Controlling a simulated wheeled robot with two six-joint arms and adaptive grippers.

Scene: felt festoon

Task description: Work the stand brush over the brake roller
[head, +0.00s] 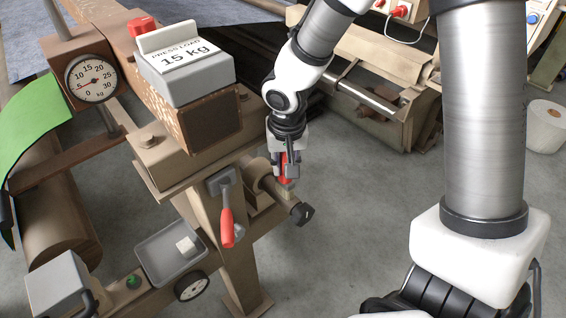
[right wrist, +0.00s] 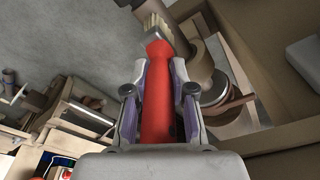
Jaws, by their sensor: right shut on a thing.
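The stand brush has a red handle (right wrist: 156,100) and pale bristles (right wrist: 152,24) in the right wrist view. My right gripper (right wrist: 150,92) is shut around the handle. In the head view my right gripper (head: 286,160) points down with the red brush (head: 287,180) below it, its bristle end at the roller. The brake roller (head: 280,198) is a brown cylinder with a dark knob at its end. In the right wrist view the roller (right wrist: 196,62) lies beside the brush head. I cannot tell whether the bristles touch it. My left gripper is not in view.
A red-handled lever (head: 227,215) hangs left of the roller. A grey tray (head: 172,254) holds a pale block. A grey press-load box (head: 190,75) and a dial gauge (head: 92,78) stand at upper left. Grey floor (head: 350,210) is open to the right.

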